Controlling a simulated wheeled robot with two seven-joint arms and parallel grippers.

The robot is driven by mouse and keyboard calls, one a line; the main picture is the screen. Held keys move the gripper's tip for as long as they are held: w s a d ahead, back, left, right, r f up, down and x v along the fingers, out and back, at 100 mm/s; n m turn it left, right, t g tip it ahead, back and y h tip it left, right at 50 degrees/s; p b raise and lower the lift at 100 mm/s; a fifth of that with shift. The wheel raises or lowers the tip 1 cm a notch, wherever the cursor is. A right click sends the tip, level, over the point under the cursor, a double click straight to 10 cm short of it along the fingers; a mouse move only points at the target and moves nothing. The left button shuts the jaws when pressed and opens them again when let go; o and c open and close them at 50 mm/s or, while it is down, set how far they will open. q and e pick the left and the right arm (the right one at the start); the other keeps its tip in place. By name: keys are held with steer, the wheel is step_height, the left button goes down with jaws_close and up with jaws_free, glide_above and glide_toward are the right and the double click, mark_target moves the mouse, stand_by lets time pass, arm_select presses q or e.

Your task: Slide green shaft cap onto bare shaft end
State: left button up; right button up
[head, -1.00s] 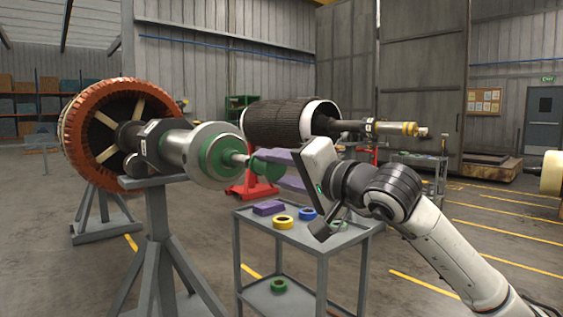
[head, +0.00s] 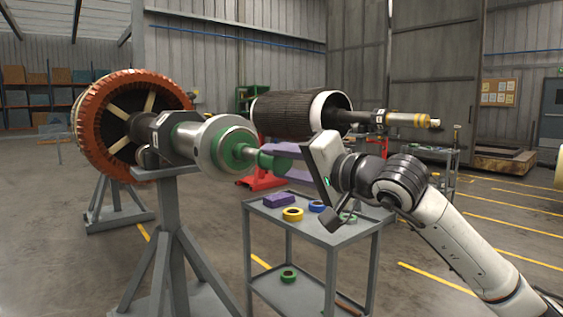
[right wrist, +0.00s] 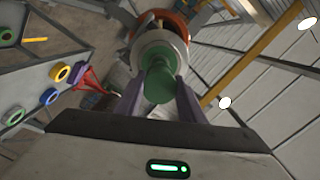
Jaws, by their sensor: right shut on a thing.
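The green shaft cap (head: 275,163) is held between the purple fingers of my right gripper (head: 288,162). In the head view it overlaps the tip of the bare shaft end (head: 247,156), which projects from the steel and green rotor end (head: 223,148). I cannot tell how far the cap sits over the shaft. In the right wrist view the cap (right wrist: 158,86) lies between both fingers, roughly in line with the shaft behind it, and hides the shaft tip. My left gripper is not in view.
A grey cart (head: 330,230) stands below my right gripper, with a purple block (head: 279,200), a yellow ring (head: 292,214) and a blue ring (head: 317,206) on top. A green ring (head: 288,275) lies on its lower shelf. A grey stand (head: 172,235) supports the rotor.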

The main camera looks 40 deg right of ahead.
mark_target(261, 157)
steer(key=shift+w, duration=0.2)
steer(key=shift+w, duration=0.25)
steer(key=shift+w+p, duration=0.55)
steer(key=shift+w, duration=0.15)
stand_by(0.8)
steer(key=shift+w+a+p, duration=0.15)
steer(key=shift+w+p, duration=0.6)
steer(key=shift+w, duration=0.65)
steer(key=shift+w, duration=0.25)
steer(key=shift+w+a+p, duration=0.1)
steer(key=shift+w+p, duration=0.25)
steer(key=shift+w, duration=0.15)
stand_by(0.4)
